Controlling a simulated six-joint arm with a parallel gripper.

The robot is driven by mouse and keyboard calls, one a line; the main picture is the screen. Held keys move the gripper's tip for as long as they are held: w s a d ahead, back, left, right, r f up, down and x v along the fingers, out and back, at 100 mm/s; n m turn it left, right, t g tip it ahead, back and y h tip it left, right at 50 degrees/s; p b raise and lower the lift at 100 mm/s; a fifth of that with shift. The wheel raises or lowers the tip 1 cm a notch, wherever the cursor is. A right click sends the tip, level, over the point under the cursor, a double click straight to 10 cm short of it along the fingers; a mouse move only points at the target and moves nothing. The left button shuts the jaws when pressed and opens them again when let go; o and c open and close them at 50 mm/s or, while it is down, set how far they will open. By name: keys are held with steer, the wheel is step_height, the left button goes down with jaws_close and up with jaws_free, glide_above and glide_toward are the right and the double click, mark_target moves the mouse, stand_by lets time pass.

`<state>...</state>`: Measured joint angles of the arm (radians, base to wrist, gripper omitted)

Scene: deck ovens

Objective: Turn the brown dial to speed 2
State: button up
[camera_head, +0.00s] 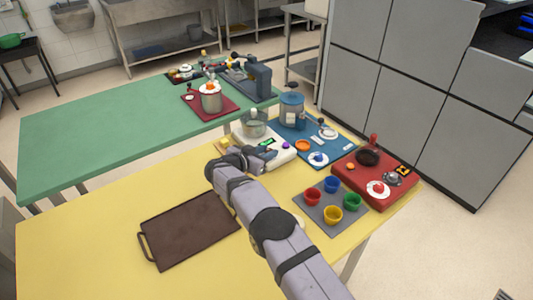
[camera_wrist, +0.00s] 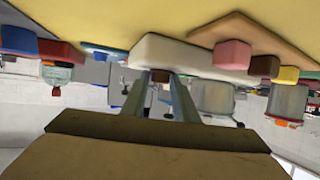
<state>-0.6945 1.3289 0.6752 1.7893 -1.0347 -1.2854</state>
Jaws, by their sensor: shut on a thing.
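A white machine with a clear bowl (camera_head: 254,124) stands at the back of the yellow table. Its front carries a green display (camera_head: 268,141) and a purple knob (camera_head: 285,145). My gripper (camera_head: 266,154) is at the front of this machine. In the wrist view, which looks upside down, my gripper (camera_wrist: 160,80) is shut on a small brown piece, seemingly the brown dial (camera_wrist: 160,76), against the white body (camera_wrist: 175,52). In the head view my gripper hides the dial. Its speed marks and pointer cannot be read.
A brown tray (camera_head: 190,232) lies to the left on the yellow table. A grey mat with several coloured cups (camera_head: 333,184), a red unit (camera_head: 350,188) and a blue board (camera_head: 325,156) are to the right. A green table (camera_head: 110,130) stands behind.

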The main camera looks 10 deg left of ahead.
steer(key=shift+r, duration=0.1)
steer(key=o, duration=1)
steer(key=shift+s+a, duration=0.1)
steer(key=shift+b+v, duration=0.55)
steer(key=shift+v, duration=2.95)
